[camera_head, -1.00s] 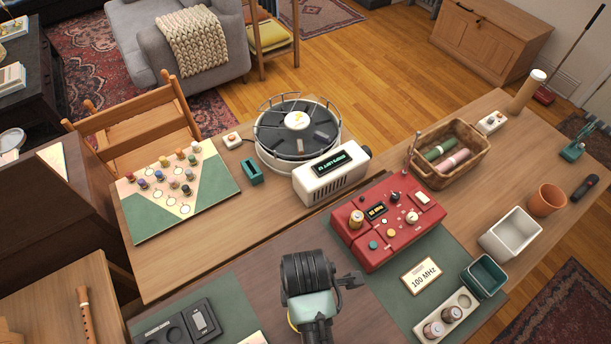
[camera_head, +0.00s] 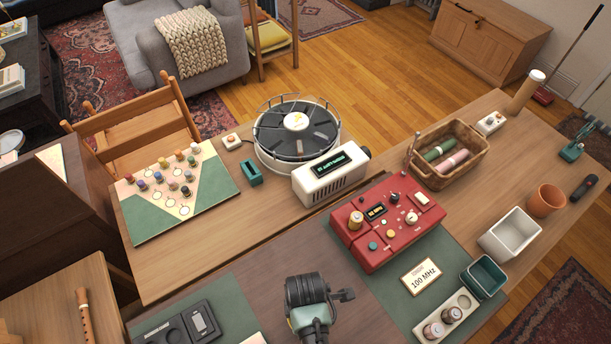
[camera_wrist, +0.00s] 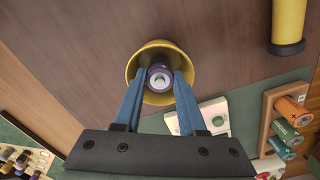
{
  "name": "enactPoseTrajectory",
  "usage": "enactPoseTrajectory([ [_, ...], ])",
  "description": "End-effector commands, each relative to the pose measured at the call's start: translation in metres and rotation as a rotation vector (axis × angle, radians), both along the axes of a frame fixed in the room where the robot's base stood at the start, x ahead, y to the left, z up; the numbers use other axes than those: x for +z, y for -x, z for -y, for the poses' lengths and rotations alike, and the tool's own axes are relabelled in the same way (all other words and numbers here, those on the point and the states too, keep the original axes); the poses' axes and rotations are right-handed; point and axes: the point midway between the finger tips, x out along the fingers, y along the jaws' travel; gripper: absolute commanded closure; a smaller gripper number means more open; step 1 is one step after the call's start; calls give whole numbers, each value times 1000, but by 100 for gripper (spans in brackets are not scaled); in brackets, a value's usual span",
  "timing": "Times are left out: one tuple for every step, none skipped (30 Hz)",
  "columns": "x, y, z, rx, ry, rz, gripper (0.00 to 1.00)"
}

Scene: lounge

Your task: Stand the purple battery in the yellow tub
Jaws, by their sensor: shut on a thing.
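The purple battery (camera_wrist: 160,77) shows end-on in the wrist view, upright between the blue fingertips of my gripper (camera_wrist: 161,78). My gripper is shut on it. The yellow tub (camera_wrist: 133,66) surrounds the battery and fingertips in this view, with its open mouth facing the camera. The fingers cross its near rim. How deep the battery sits, and whether it touches the tub floor, I cannot tell. In the head view my arm's dark wrist stands at the bottom centre and hides the gripper, battery and tub.
A yellow cylinder (camera_wrist: 288,25) stands near the tub. A white device (camera_wrist: 207,117) and a wooden rack (camera_wrist: 268,122) with several batteries lie nearby. The red console (camera_head: 386,225) is to the right of my arm. Bare brown table surrounds the tub's far side.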

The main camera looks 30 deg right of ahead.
Motion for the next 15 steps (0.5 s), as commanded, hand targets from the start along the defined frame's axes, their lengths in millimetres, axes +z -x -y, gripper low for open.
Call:
enactPoseTrajectory([
  [-1, 0, 0, 0, 0, 0, 100],
  [-2, 0, 0, 0, 0, 0, 100],
  [-3, 0, 0, 0, 0, 0, 100],
  [-3, 0, 0, 0, 0, 0, 56],
  [-3, 0, 0, 0, 0, 0, 51],
  [-3, 0, 0, 0, 0, 0, 48],
  [-3, 0, 0, 0, 0, 0, 48],
  [-3, 0, 0, 0, 0, 0, 48],
  [-3, 0, 0, 0, 0, 0, 48],
  [-3, 0, 0, 0, 0, 0, 48],
  [-3, 0, 0, 0, 0, 0, 48],
  [-3, 0, 0, 0, 0, 0, 48],
  [-2, 0, 0, 0, 0, 0, 48],
  [-2, 0, 0, 0, 0, 0, 48],
  [-1, 0, 0, 0, 0, 0, 48],
])
